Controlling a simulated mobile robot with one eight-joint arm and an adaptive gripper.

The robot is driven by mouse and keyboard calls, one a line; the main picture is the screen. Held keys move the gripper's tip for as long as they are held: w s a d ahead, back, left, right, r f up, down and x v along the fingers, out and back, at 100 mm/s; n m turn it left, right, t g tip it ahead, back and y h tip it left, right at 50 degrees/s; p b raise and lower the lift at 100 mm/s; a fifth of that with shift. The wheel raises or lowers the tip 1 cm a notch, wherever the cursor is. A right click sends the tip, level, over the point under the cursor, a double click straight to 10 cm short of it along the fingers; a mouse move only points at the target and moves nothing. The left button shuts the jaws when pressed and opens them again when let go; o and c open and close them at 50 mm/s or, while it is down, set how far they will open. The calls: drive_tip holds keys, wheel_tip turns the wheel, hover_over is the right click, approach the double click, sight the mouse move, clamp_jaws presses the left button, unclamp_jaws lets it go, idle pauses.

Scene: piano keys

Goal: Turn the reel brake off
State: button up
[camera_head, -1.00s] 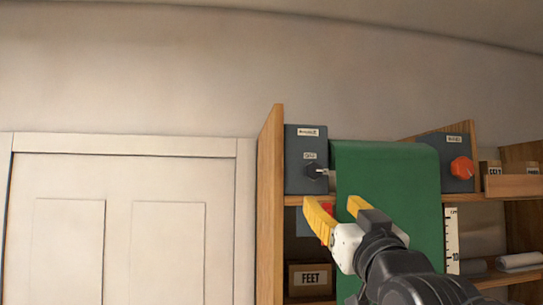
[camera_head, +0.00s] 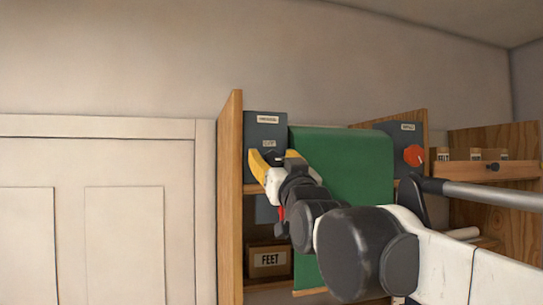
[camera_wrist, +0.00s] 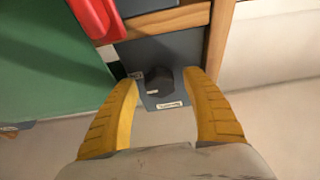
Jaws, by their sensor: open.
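A dark grey control panel (camera_head: 265,128) with two small labels, too small to read surely, is at the left of the shelf unit in the head view. Its black knob (camera_wrist: 158,80) shows in the wrist view, between my gripper's yellow fingers, with a pale mark on it. My gripper (camera_head: 274,158) is open at the lower part of this panel and mostly hides the knob in the head view. The wrist view shows the open gripper (camera_wrist: 161,76) with its fingertips on either side of the knob; I cannot tell if they touch it.
A green sheet (camera_head: 355,165) hangs right of the panel. A second panel (camera_head: 397,145) carries a red knob (camera_head: 413,155). A wooden upright (camera_head: 230,190) borders the left panel. A red part (camera_wrist: 95,18) is close by in the wrist view. A FEET box (camera_head: 268,260) sits below.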

drive_tip(key=shift+a, duration=0.1)
drive_tip(key=c, duration=1.1)
drive_tip(key=shift+n+y, duration=0.4)
drive_tip(key=shift+n, duration=0.2)
drive_tip(key=n+g+y, duration=0.1)
drive_tip(key=n+y, duration=0.1)
drive_tip(key=n, duration=0.3)
drive_tip(key=n+g+y, duration=0.1)
drive_tip(key=n, duration=0.2)
drive_tip(key=n+g+y+p, duration=0.1)
drive_tip(key=n, duration=0.2)
drive_tip(key=shift+n+g, duration=0.3)
drive_tip(key=n+g, duration=0.1)
drive_tip(key=n, duration=0.1)
drive_tip(key=n+g+p, duration=0.1)
drive_tip(key=n, duration=0.2)
drive_tip(key=shift+a+y+p, duration=0.1)
drive_tip(key=shift+y+p, duration=0.2)
drive_tip(key=shift+y, duration=0.1)
drive_tip(key=shift+s+f+n+g+p, duration=0.1)
drive_tip(key=shift+n+g+p, duration=0.35)
drive_tip(key=shift+n, duration=0.7)
drive_tip(key=shift+f+n+g+p, duration=0.1)
drive_tip(key=shift+n+g+p, duration=0.35)
drive_tip(key=shift+n, duration=0.7)
